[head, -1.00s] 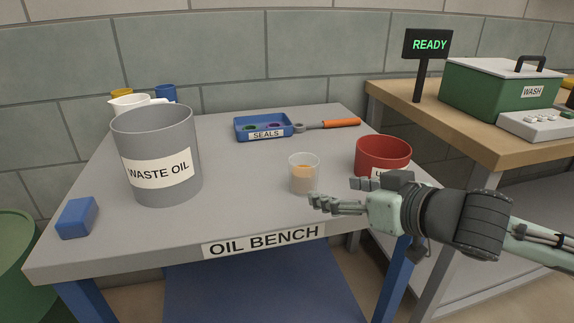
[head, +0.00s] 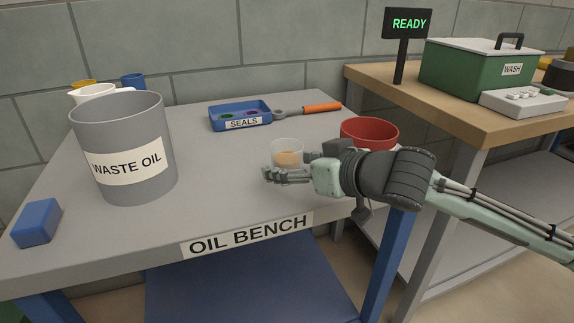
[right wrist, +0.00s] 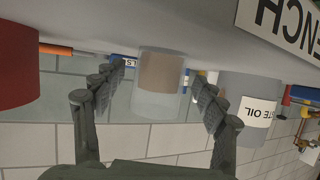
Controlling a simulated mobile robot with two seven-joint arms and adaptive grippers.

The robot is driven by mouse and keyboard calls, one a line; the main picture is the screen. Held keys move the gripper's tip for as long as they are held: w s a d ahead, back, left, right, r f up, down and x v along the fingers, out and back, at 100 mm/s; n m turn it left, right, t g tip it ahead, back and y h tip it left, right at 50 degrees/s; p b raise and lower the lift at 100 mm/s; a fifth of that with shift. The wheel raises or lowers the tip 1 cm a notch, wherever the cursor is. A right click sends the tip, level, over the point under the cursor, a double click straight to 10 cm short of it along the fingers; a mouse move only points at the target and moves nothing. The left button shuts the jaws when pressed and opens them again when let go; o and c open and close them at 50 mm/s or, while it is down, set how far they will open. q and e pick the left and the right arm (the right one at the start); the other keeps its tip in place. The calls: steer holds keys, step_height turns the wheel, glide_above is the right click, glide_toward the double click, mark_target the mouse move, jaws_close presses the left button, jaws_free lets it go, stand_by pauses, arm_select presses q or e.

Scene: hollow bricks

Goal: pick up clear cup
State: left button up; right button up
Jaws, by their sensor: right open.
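The clear cup (head: 287,150) stands upright on the oil bench with amber-brown liquid inside. My right gripper (head: 287,169) is open at the cup, with one finger passing in front of its lower part, hiding its base. In the upside-down right wrist view, the cup (right wrist: 160,95) is between the two spread fingers of the right gripper (right wrist: 158,78). A gap shows on each side of it there. My left gripper is not in view.
A grey waste oil bucket (head: 122,135) stands to the left. A red container (head: 370,131) is right behind my gripper. A blue seals tray (head: 226,114) and an orange-handled tool (head: 322,108) lie at the back. A blue block (head: 37,222) is at the left front.

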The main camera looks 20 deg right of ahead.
steer(key=shift+x, duration=1.15)
steer(key=c, duration=1.3)
steer(key=shift+r, duration=0.15)
